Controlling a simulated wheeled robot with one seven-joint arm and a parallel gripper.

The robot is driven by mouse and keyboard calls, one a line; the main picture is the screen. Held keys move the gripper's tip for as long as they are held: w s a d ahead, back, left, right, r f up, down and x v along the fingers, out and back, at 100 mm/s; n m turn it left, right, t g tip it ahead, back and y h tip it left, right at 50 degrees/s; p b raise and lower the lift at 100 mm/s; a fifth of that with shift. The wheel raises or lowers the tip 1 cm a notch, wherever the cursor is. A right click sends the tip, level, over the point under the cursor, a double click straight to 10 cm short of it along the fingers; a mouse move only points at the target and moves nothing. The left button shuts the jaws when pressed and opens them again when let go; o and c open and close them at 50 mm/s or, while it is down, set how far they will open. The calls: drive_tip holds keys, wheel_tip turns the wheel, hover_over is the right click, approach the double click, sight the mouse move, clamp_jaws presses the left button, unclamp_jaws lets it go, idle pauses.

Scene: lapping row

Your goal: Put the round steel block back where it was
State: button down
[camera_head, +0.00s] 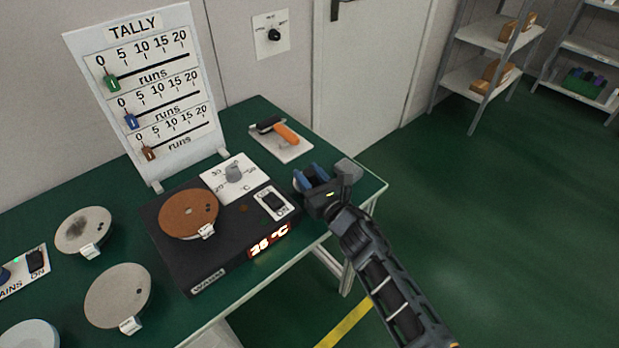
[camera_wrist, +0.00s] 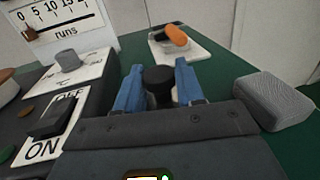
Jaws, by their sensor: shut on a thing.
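My gripper (camera_head: 312,178) is over the right part of the green table, just right of the black warming unit. Its blue fingers (camera_wrist: 158,88) are closed on a dark, round thing (camera_wrist: 158,82) with a wider flat top. This may be the round steel block, but it looks nearly black and its lower part is hidden by the gripper. I cannot tell whether it touches the table. In the head view the fingers and wrist mostly hide it.
A grey rounded rectangular block (camera_wrist: 272,101) is close to the gripper's right. The warming unit (camera_head: 215,262) carries a brown disc (camera_head: 185,212). An orange-handled tool (camera_head: 286,133) lies on a white plate behind. The tally board (camera_head: 140,85) stands at the back; grey discs (camera_head: 118,292) lie left.

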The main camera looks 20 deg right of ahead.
drive_tip(key=shift+r, duration=0.15)
drive_tip(key=shift+f+b, duration=0.25)
drive_tip(key=shift+b, duration=0.15)
drive_tip(key=shift+f+b, duration=0.35)
drive_tip(key=shift+b, duration=0.05)
drive_tip(key=c, duration=0.7)
unclamp_jaws()
drive_tip(key=shift+f, duration=0.1)
drive_tip(key=shift+s+r+p, duration=0.15)
drive_tip(key=shift+r+p, duration=0.7)
drive_tip(key=shift+p, duration=0.2)
drive_tip(key=s, duration=0.4)
drive_tip(key=s+d, duration=0.1)
drive_tip(key=s, duration=0.6)
drive_tip(key=shift+s+d+f+b, duration=0.2)
drive_tip(key=shift+s+d+b, duration=0.05)
drive_tip(key=shift+s+b, duration=0.1)
